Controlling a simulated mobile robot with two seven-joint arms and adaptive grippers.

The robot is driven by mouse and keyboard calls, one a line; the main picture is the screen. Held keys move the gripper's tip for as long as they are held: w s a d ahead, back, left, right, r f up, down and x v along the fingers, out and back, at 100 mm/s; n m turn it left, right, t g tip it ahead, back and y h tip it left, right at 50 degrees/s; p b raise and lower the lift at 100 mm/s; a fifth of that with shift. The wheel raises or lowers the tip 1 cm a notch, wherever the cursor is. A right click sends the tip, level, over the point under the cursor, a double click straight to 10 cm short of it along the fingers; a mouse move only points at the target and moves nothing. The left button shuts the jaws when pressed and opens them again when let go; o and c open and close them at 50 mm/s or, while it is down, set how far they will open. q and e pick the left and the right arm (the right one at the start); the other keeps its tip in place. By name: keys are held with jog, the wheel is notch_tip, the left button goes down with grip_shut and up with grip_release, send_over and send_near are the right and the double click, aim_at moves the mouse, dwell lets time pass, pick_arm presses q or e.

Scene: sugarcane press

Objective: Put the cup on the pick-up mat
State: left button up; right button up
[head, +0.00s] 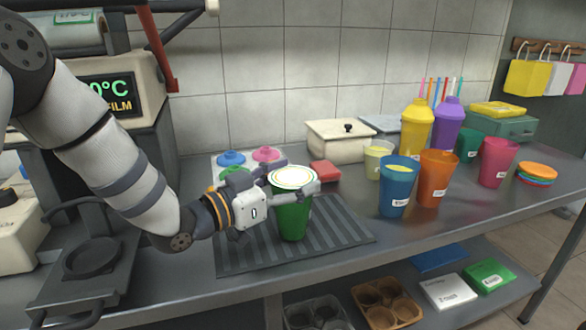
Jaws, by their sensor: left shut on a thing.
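A green cup (292,218) with a pale, yellow-ringed top (293,178) stands upright in my left gripper (294,187). The gripper comes from the left and is shut around the cup just below its rim. The cup is over the middle of a dark ribbed mat (345,236) on the steel counter. Its base looks at or very near the mat's surface; I cannot tell whether it touches. My right gripper is not in view.
A sealing machine (110,95) with a lit display stands at the left. Blue (397,190), orange (436,180) and pink (496,163) cups stand right of the mat. A cream box (338,146) and small red block (324,172) are behind it. The mat's right part is clear.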

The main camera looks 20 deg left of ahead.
pick_arm(q)
jog(key=shift+f, duration=0.25)
jog(key=shift+f, duration=0.2)
jog(key=o, duration=1.9)
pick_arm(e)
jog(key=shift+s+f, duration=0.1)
pick_arm(q)
jog(key=shift+o, duration=0.2)
jog(key=shift+r, duration=0.25)
jog(key=p+v, duration=0.1)
jog(key=v, duration=1.1)
jog(key=shift+f, duration=0.2)
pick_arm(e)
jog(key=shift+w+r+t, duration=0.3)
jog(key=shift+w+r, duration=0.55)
